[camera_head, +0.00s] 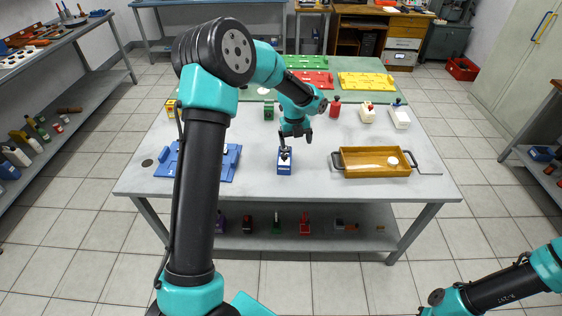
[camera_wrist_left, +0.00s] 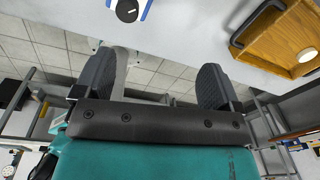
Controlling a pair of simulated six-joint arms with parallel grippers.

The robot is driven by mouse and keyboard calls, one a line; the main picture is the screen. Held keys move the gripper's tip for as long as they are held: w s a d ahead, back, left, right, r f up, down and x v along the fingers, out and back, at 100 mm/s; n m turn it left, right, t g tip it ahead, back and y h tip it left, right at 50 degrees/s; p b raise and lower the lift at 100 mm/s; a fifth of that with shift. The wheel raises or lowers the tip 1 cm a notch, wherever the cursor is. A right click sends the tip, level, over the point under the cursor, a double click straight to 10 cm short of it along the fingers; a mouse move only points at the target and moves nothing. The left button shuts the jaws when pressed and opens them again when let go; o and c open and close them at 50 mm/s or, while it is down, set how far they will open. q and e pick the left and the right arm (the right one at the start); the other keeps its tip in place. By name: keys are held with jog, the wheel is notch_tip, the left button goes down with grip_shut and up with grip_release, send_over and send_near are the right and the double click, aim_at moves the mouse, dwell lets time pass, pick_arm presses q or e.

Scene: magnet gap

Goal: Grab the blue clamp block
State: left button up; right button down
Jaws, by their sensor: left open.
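The blue clamp block (camera_head: 285,168) stands on the grey table near its front edge, with a dark knob or lever on top. My left gripper (camera_head: 296,136) is just above and behind it, fingers apart and empty. In the left wrist view, my left gripper (camera_wrist_left: 157,75) shows a wide gap between its two black fingers. A block with a black knob and a blue edge (camera_wrist_left: 146,8), seemingly the clamp block, is cut off at the top of that view, beyond the fingers and not between them.
A wooden tray (camera_head: 344,171) with a round white piece stands to the right; it also shows in the left wrist view (camera_wrist_left: 245,46). A blue plate (camera_head: 229,171) lies to the left, partly behind my left arm. Green, red and yellow panels (camera_head: 366,82) lie at the back.

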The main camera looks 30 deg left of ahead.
aim_at(285, 154)
pick_arm(q)
jog(key=w+a+r+m+y, duration=0.1)
jog(key=w+a+r+m, duration=0.1)
jog(key=a+r+m, duration=0.1)
notch_tip(285, 154, up, 3)
jog(key=shift+a+f, duration=0.2)
jog(key=shift+a, duration=0.6)
jog(key=shift+s+f, duration=0.1)
notch_tip(285, 154, down, 12)
jog(key=shift+f, duration=0.1)
jog(key=f, duration=0.3)
jog(key=shift+s+a+f, duration=0.25)
jog(key=shift+s+f, duration=0.05)
jog(key=shift+f, duration=0.75)
